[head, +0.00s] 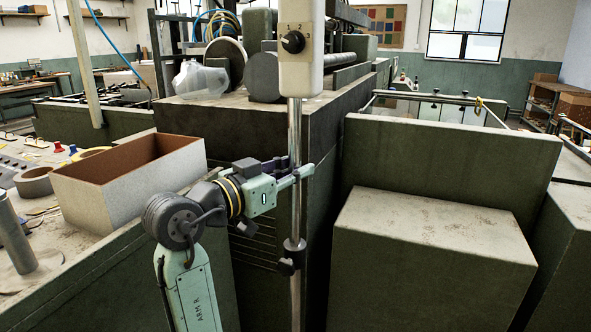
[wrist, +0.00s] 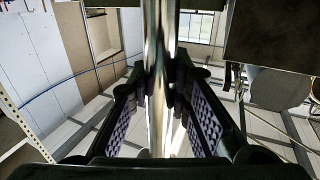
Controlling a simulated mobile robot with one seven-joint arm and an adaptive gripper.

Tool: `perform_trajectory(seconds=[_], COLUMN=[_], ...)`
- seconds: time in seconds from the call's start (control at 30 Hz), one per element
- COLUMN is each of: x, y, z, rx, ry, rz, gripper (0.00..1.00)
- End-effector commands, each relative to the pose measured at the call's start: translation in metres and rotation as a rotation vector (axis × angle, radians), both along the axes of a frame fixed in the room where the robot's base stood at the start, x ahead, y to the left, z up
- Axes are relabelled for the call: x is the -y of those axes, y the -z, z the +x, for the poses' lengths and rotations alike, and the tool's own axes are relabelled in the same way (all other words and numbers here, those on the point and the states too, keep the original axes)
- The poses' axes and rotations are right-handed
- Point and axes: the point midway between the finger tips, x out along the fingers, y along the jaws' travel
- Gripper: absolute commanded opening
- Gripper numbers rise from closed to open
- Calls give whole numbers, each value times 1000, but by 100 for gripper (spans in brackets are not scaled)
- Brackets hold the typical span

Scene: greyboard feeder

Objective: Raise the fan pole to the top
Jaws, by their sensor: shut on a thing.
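The fan pole (head: 295,130) is a shiny upright chrome rod. A cream control box (head: 301,60) with a black dial marked 1, 2, 3 sits at its upper end. A dark collar (head: 292,250) with a side knob surrounds the pole lower down, and a tube continues below it. My gripper (head: 302,172) comes from the left and is shut on the pole, above the collar and below the box. In the wrist view the pole (wrist: 159,60) runs between the two padded fingers of my gripper (wrist: 160,90). The fan head is out of view.
A large dark green machine (head: 255,125) stands close behind the pole. Green cabinets (head: 430,240) fill the right. An open cardboard box (head: 125,190) sits on the bench at left, close to my arm. A tape roll (head: 33,181) lies beside it.

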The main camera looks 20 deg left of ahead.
Motion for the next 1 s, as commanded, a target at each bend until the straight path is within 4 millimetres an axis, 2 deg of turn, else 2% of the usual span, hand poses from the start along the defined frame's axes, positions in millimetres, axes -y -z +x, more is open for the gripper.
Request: perform_trajectory(seconds=[0.3,0.47,0.57,0.8,1.0], x=[0,0,0,0,0], y=[-1,-17,-38,-102,-146], z=[0,0,0,0,0], rx=[0,3,4,8,9], ry=[0,0,0,-1,-1], rz=[0,1,1,1,-1], gripper=[0,0,0,0,0])
